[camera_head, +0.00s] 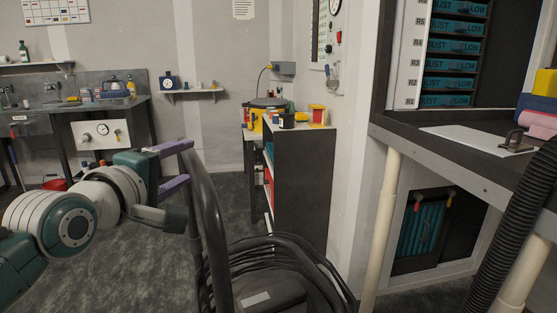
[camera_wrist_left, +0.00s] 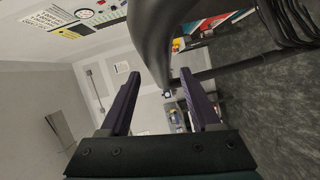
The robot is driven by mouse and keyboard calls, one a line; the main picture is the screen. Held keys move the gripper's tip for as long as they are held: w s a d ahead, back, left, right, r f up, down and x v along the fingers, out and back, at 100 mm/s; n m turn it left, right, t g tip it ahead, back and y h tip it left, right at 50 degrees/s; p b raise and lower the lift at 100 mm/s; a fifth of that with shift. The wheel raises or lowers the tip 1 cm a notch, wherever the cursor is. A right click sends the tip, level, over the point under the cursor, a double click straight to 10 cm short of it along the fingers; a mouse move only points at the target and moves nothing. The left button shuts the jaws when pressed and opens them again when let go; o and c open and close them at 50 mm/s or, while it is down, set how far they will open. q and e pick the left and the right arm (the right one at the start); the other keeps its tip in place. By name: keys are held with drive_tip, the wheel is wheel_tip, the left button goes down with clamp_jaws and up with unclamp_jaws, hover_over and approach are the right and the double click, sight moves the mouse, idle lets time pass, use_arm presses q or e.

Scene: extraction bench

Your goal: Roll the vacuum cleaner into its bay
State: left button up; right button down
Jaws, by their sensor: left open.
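The vacuum cleaner (camera_head: 270,292) is at the bottom middle of the head view, with a pale label and black hose or cable looped around it. Its dark tubular handle (camera_head: 211,230) rises on its left side. My left gripper (camera_head: 189,161) has two purple fingers, spread apart at the handle's upper end. In the left wrist view the handle (camera_wrist_left: 155,38) passes just beyond the open fingertips (camera_wrist_left: 160,76). I cannot tell whether the fingers touch it. The vacuum's wheels are out of frame. I cannot tell which space is its bay. My right gripper is not in view.
A dark workbench (camera_head: 460,152) on pale legs stands at right, with teal panels (camera_head: 420,228) underneath. A ribbed black hose (camera_head: 500,235) hangs at the right edge. A dark shelf unit (camera_head: 302,180) stands behind the vacuum. Grey carpet (camera_head: 120,260) is open at left.

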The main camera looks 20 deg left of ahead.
use_arm(q)
drive_tip(key=shift+w+a+f, duration=0.15)
drive_tip(key=shift+w, duration=0.65)
drive_tip(key=shift+w+a+f, duration=0.1)
drive_tip(key=shift+w, duration=0.7)
clamp_jaws()
